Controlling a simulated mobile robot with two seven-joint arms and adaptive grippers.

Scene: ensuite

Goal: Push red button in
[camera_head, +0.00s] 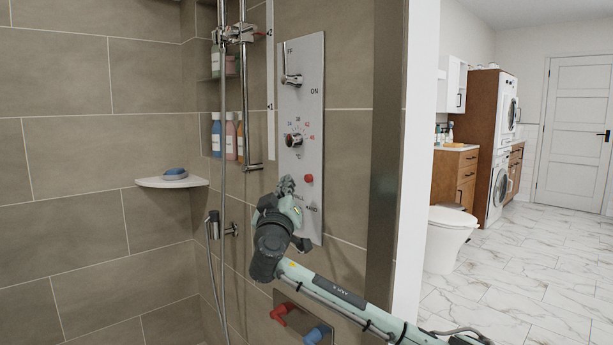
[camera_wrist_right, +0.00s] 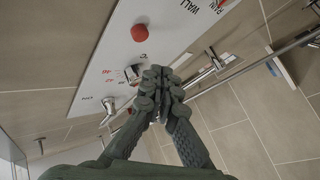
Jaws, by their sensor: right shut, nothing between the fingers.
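The red button (camera_head: 308,179) is a small round knob on the lower part of the white shower panel (camera_head: 312,70). In the right wrist view the red button (camera_wrist_right: 139,33) stands out from the panel, left of and above the fingertips. My right gripper (camera_head: 286,186) is shut and empty, in front of the panel's lower left edge. Its fingertips are left of the button and slightly below it, apart from it. In the right wrist view my right gripper (camera_wrist_right: 163,76) shows with fingers together. Part of the panel's lower lettering is hidden behind the gripper. My left gripper is not in view.
A lever (camera_head: 292,80) and a temperature dial (camera_head: 294,140) sit higher on the panel. A shower rail and hose (camera_head: 221,130) hang to the left. Red and blue handles (camera_head: 283,311) are below. A glass edge and white wall end (camera_head: 408,150) stand right.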

